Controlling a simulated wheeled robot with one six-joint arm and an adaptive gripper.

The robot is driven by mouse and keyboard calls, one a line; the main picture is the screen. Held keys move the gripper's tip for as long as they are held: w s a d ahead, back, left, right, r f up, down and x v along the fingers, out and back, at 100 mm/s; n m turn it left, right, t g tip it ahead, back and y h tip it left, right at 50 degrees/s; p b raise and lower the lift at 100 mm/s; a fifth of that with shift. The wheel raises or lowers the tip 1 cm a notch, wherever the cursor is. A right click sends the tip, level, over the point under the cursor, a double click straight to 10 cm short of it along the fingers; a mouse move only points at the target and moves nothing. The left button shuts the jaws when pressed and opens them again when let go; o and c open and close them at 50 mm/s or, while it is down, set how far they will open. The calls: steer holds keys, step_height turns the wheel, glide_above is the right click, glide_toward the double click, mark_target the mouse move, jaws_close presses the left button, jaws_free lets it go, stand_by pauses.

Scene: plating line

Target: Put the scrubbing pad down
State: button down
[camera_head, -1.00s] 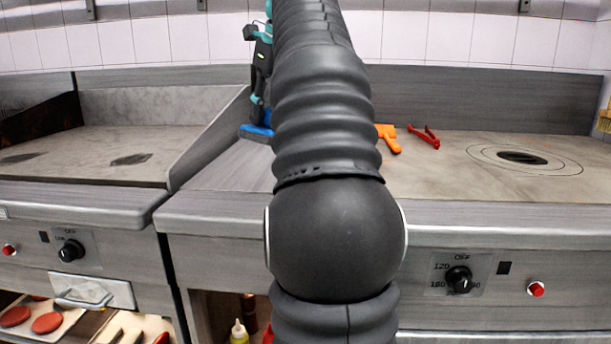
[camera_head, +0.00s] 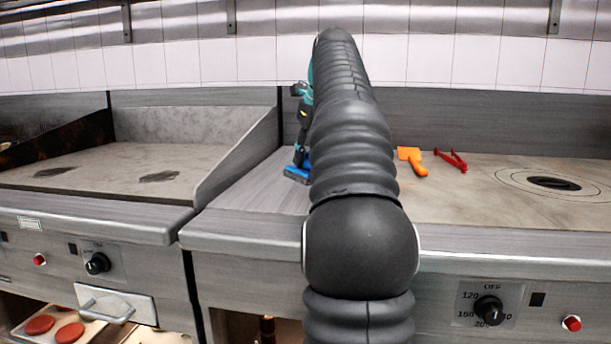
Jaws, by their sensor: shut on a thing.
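My gripper (camera_head: 302,157) is left of my arm, pointing down over the grey counter between the two griddles. It is shut on the blue scrubbing pad (camera_head: 297,174), whose left part shows below the fingers. My arm hides the right part of the pad and some of the gripper. The pad is low over the counter (camera_head: 262,190); I cannot tell whether it touches the surface.
An orange scraper (camera_head: 413,161) and red tongs (camera_head: 452,160) lie right of my arm. A raised side wall (camera_head: 238,155) of the left griddle (camera_head: 95,177) stands left of the pad. The counter left of the pad is clear.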

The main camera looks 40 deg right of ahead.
mark_target(305, 173)
steer(key=shift+w+d+f, duration=0.1)
steer(key=shift+w+f, duration=0.3)
steer(key=shift+w, duration=0.05)
steer(key=shift+f+b, duration=1)
steer(key=shift+f, duration=0.85)
steer(key=shift+f, duration=0.1)
steer(key=c, duration=0.9)
jaws_free()
steer(key=p+v, duration=0.2)
steer(key=v, duration=0.6)
steer(key=shift+w, duration=0.1)
steer(key=shift+v, duration=2.15)
